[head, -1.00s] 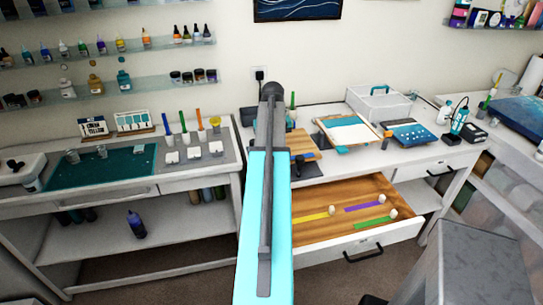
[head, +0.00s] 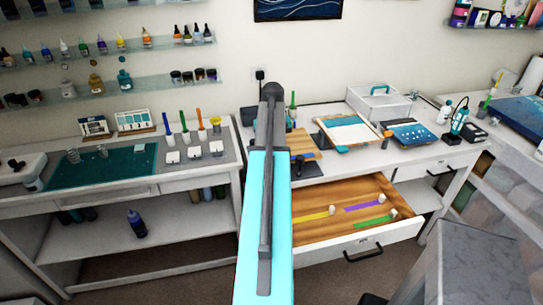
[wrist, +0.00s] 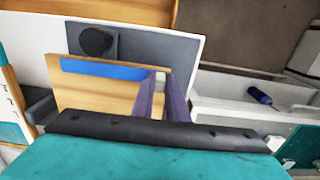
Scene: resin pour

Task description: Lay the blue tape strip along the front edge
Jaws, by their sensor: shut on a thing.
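The blue tape strip (wrist: 105,69) runs along the edge of the wooden board (wrist: 95,97) that faces the grey block in the wrist view. I cannot tell whether it touches the wood along its whole length. My gripper (wrist: 160,80) is shut on the pale tab at the strip's right end, near the board's corner. In the head view, part of the blue strip (head: 311,155) shows on the front of the board (head: 300,141), right of my arm. My arm hides the rest of the strip and the gripper there.
A grey block with a dark knob (wrist: 95,42) sits close to the strip. Below the bench, an open wooden drawer (head: 335,232) holds yellow, purple and green strips with white tabs. A framed panel (head: 350,133) and a blue-patterned board (head: 410,133) lie to the right.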

